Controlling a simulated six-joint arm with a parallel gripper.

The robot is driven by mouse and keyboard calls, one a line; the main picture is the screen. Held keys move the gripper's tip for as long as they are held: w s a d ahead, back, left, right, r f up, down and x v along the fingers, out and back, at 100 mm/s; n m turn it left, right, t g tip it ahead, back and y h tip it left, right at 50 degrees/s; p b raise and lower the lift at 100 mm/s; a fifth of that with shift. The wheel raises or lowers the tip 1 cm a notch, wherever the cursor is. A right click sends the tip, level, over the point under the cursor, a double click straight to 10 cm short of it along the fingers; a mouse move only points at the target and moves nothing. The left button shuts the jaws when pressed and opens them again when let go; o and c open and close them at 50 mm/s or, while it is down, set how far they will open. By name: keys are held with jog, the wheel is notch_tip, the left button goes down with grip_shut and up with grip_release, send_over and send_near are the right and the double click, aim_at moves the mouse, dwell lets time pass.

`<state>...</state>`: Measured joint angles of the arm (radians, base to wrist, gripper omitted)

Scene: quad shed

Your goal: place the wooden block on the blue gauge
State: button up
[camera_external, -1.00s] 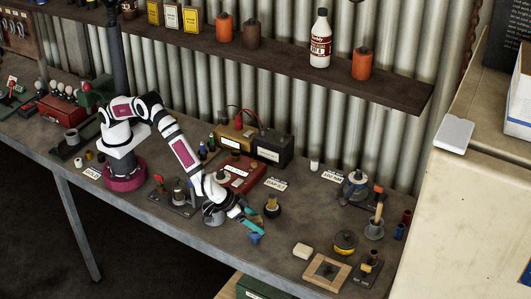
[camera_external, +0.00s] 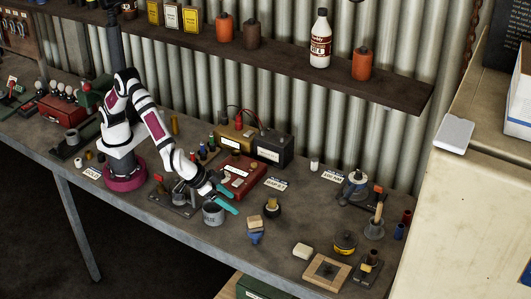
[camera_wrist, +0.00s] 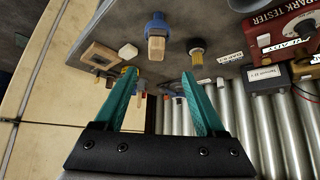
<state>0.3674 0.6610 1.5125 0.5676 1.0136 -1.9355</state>
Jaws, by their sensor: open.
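The wooden block (camera_external: 255,221) sits on top of the blue gauge (camera_external: 256,239), near the front middle of the bench. In the wrist view, the block (camera_wrist: 156,48) shows against the blue gauge (camera_wrist: 156,22), beyond the fingertips. My gripper (camera_external: 235,201) is up and to the left of the block in the external view, apart from it. Its two teal fingers are spread with nothing between them, as they also show in the wrist view (camera_wrist: 159,74).
A grey cup (camera_external: 213,213) stands below my gripper. A dark round-based piece with a brass top (camera_external: 273,207) is just right of the block. A red tester (camera_external: 244,176) and dark battery (camera_external: 273,149) stand behind. A cream block (camera_external: 303,250) and wooden frame (camera_external: 326,271) lie right.

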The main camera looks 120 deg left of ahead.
jog(key=s+a+r+m+g, duration=0.25)
jog(key=s+a+r, duration=0.4)
jog(key=s, duration=0.35)
jog(key=s+a+m+g+h, duration=0.1)
jog(key=s+m, duration=0.5)
jog(key=s, duration=0.8)
jog(key=s+a+f+m+g+h, duration=0.1)
jog(key=s+m, duration=0.5)
jog(key=s, duration=0.9)
jog(key=shift+s+a+f+g+h, duration=0.2)
jog(key=shift+a+g+h, duration=0.25)
jog(key=shift+a+h, duration=0.3)
jog(key=shift+d, duration=0.1)
